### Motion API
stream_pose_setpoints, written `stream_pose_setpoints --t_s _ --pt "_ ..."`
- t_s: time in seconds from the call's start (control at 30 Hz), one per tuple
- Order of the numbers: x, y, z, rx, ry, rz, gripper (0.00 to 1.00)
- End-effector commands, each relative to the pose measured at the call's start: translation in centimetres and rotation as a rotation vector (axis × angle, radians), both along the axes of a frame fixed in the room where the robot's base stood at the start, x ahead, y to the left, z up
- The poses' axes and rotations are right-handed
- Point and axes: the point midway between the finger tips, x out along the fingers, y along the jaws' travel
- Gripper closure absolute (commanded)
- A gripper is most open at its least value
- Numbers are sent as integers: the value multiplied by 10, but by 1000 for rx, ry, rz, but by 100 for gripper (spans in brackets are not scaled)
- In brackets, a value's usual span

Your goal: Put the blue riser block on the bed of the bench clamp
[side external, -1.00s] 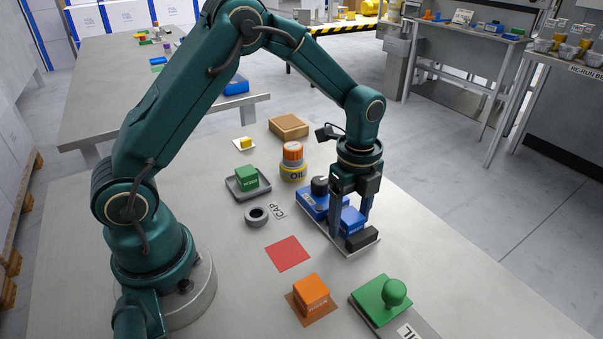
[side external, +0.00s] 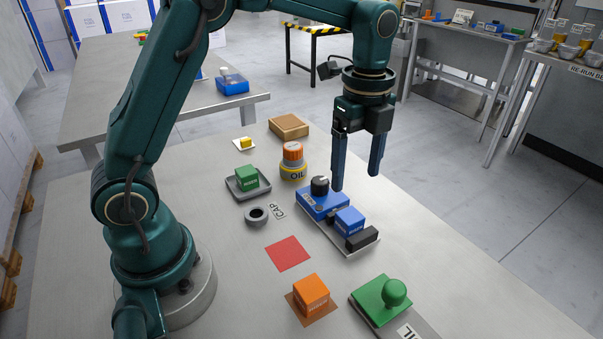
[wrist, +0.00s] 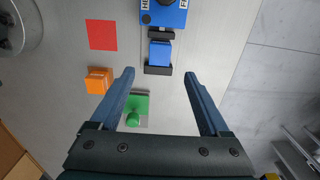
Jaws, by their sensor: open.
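The blue riser block (side external: 349,222) sits upright on the bed of the bench clamp (side external: 322,203), between the clamp's blue body and its black end jaw (side external: 362,239). In the wrist view the block (wrist: 160,53) lies between two dark jaws of the clamp (wrist: 166,14), roughly in line with them. I cannot tell whether the jaws touch it. My gripper (side external: 356,180) is open and empty, raised above and apart from the block. In the wrist view its fingers (wrist: 158,74) are spread wide with nothing between them.
An orange block (side external: 311,293), a green block with a knob (side external: 382,299) and a red square (side external: 288,254) lie nearer the front. A green block on a tray (side external: 247,178), an oil container (side external: 293,165) and a brown box (side external: 289,126) stand behind.

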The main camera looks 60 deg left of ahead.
Motion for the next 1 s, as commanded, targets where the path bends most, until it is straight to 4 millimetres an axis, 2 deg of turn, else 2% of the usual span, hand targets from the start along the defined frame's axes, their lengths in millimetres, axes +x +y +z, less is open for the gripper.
stream_pose_setpoints --t_s 0.2,0.33,0.5,0.63,0.8,1.0 --pt "-3 0 17 0 -10 25 20" --pt "-16 1 32 -6 -56 160 20" --pt "-51 3 54 -43 -160 494 20" --pt "-81 5 62 -99 -236 767 20" --pt "-119 6 59 -206 -321 1113 20" --pt "-148 7 45 -331 -375 1415 20"
